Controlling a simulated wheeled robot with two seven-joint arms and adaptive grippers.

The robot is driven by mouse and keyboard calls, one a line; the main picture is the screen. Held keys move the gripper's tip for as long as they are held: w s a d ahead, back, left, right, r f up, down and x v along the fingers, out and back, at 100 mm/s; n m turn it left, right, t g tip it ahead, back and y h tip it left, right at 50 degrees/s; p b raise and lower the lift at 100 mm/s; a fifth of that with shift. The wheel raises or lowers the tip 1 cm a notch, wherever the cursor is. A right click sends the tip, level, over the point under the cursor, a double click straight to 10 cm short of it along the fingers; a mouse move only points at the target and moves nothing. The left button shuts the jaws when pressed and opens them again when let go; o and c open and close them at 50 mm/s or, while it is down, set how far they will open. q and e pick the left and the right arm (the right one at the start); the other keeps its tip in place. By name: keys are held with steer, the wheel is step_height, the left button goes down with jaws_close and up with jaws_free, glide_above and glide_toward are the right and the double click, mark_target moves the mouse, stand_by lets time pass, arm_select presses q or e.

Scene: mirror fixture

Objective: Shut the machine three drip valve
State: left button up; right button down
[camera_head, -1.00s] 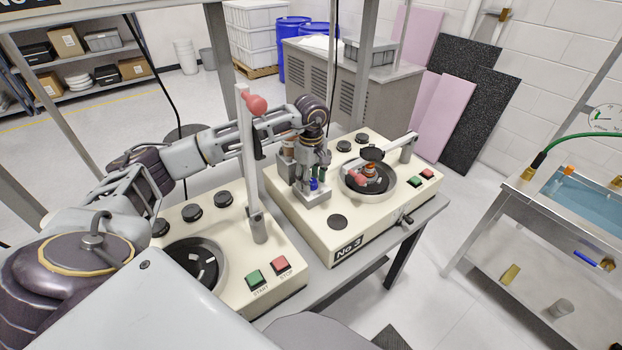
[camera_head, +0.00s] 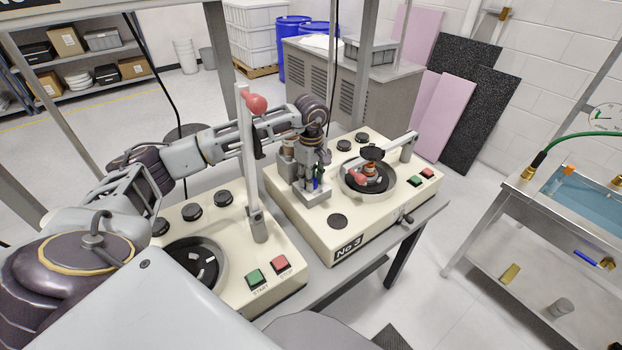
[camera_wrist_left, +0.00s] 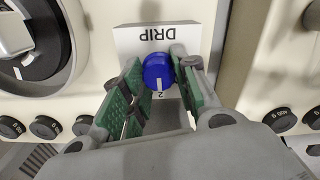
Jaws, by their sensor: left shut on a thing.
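The drip valve is a round blue knob (camera_wrist_left: 157,68) on a white block marked DRIP (camera_wrist_left: 190,38) in the left wrist view. A white line on the knob points down the picture, toward a number 2. My left gripper (camera_wrist_left: 160,84) is shut on the knob, with a green-padded finger on either side. In the head view, my left gripper (camera_head: 318,181) is down at the block on the machine marked No 3 (camera_head: 375,222), and the knob is mostly hidden by the fingers. My right gripper is in neither view.
A tall post with a red ball handle (camera_head: 256,104) stands on the nearer machine (camera_head: 235,242), beside my left forearm. On machine three, a round bowl (camera_head: 349,190) with an arm over it sits right of the gripper. A steel sink table (camera_head: 510,212) stands at right.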

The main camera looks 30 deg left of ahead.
arm_select(q)
steer(key=shift+n, duration=0.3)
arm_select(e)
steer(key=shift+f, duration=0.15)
arm_select(q)
steer(key=shift+n+b, duration=0.3)
steer(key=shift+n, duration=0.2)
steer(key=shift+n+b, duration=0.35)
steer(key=shift+n, duration=0.65)
steer(key=n, duration=0.3)
steer(key=shift+s+b, duration=0.1)
steer(key=shift+b, duration=0.25)
steer(key=shift+n, duration=0.7)
steer(key=n, duration=0.3)
steer(key=shift+b, duration=0.35)
steer(key=n, duration=0.3)
steer(key=shift+d+n, duration=0.1)
steer(key=shift+n, duration=0.3)
steer(key=shift+s+n, duration=0.1)
steer(key=shift+n, duration=1.4)
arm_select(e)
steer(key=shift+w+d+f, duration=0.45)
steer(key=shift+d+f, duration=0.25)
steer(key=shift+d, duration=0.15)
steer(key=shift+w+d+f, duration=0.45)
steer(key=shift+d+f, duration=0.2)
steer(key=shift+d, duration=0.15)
